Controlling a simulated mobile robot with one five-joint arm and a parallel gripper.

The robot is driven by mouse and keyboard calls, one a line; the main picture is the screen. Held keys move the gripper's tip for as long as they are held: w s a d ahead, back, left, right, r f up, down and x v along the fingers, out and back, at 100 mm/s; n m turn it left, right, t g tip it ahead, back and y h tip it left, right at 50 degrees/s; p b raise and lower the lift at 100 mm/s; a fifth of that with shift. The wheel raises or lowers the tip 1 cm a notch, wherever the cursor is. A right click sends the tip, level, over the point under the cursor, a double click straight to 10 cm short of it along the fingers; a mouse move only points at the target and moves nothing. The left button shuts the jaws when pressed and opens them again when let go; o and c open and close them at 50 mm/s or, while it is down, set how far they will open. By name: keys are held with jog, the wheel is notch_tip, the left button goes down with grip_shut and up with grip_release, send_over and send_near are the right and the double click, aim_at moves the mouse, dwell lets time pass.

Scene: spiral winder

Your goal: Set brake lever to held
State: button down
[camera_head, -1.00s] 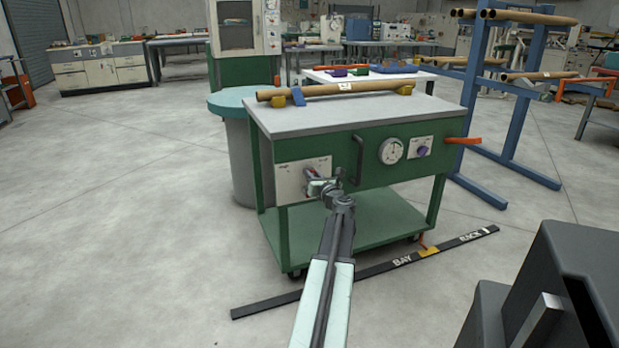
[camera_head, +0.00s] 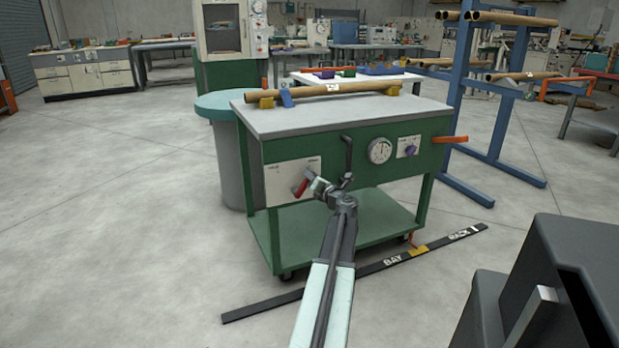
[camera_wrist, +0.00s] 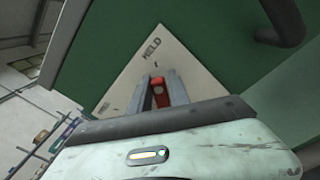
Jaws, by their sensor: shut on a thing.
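The brake lever (camera_head: 301,187) is a short red lever on a white plate (camera_head: 280,188) at the left of the green cart's front panel. My gripper (camera_head: 314,186) reaches it from the front right and is shut on it. In the wrist view the red lever (camera_wrist: 159,94) shows between the two grey fingers of my gripper (camera_wrist: 160,92). The word HELD is readable on the plate (camera_wrist: 138,66), above the fingers there. The lever's base is partly hidden by my gripper.
A dark handle (camera_head: 348,158) stands out from the panel just right of my gripper. A gauge (camera_head: 380,151) and a purple knob (camera_head: 410,150) sit further right. A cardboard tube (camera_head: 335,90) lies on the cart top. A blue rack (camera_head: 460,80) stands behind right.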

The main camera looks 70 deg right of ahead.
jog(key=shift+s+d+f, duration=0.1)
jog(key=shift+s+d, duration=0.4)
jog(key=shift+s, duration=0.05)
jog(key=c, duration=1.3)
grip_release()
jog(key=shift+d+f, duration=0.1)
jog(key=shift+f, duration=0.1)
jog(key=shift+w, duration=0.1)
jog(key=shift+a, duration=0.2)
jog(key=shift+a, duration=0.1)
jog(key=v, duration=0.7)
jog(key=shift+a+r, duration=0.1)
jog(key=shift+a, duration=0.1)
